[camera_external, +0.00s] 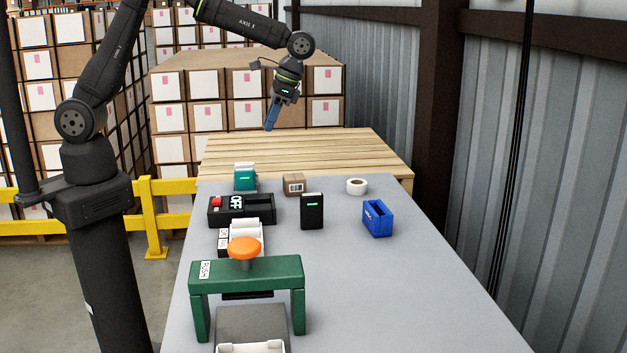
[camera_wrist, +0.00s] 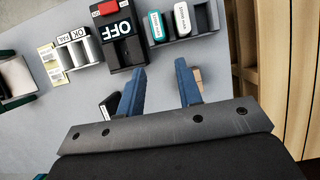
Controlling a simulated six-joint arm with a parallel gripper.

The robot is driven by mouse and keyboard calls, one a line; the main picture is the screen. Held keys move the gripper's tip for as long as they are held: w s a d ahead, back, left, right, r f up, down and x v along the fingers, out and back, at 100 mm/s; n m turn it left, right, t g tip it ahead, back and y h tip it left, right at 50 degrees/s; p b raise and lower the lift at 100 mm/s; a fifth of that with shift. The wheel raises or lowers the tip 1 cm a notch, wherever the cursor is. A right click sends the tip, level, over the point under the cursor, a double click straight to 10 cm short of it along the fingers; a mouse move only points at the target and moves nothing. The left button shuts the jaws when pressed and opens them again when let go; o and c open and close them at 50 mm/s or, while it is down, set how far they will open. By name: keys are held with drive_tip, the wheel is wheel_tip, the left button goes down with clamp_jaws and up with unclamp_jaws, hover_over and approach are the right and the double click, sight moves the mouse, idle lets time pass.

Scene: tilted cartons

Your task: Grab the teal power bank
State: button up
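The teal power bank (camera_external: 244,183) stands upright at the far left of the grey table in the external view. In the wrist view it (camera_wrist: 157,26) shows at the top with a pale labelled top, in a grey holder beside a similar pale-topped item (camera_wrist: 182,18). My gripper (camera_external: 271,122) hangs in the air above the far end of the table, well above the power bank. In the wrist view its two blue fingers (camera_wrist: 160,70) are spread apart with nothing between them, so it is open and empty. The power bank's lower part is hidden by the holder.
A black box with an OFF switch (camera_external: 242,208) stands just in front of the power bank. A small carton (camera_external: 293,185), tape roll (camera_external: 357,187), black device (camera_external: 311,211) and blue holder (camera_external: 377,219) stand rightward. A green press (camera_external: 247,273) is nearest. The wooden surface (camera_external: 300,150) is bare.

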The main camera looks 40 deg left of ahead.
drive_tip(key=t+h, duration=0.6)
hover_over(241, 169)
drive_tip(key=s+a, duration=0.4)
drive_tip(key=shift+t+h, duration=0.3)
drive_tip(key=x, duration=1.1)
drive_tip(key=shift+s+a+f, duration=0.1)
drive_tip(key=shift+a+f, duration=0.2)
drive_tip(key=shift+d+x, duration=0.1)
drive_tip(key=shift+x, duration=1.35)
drive_tip(key=shift+d+x, duration=0.15)
drive_tip(key=shift+x, duration=1.3)
clamp_jaws()
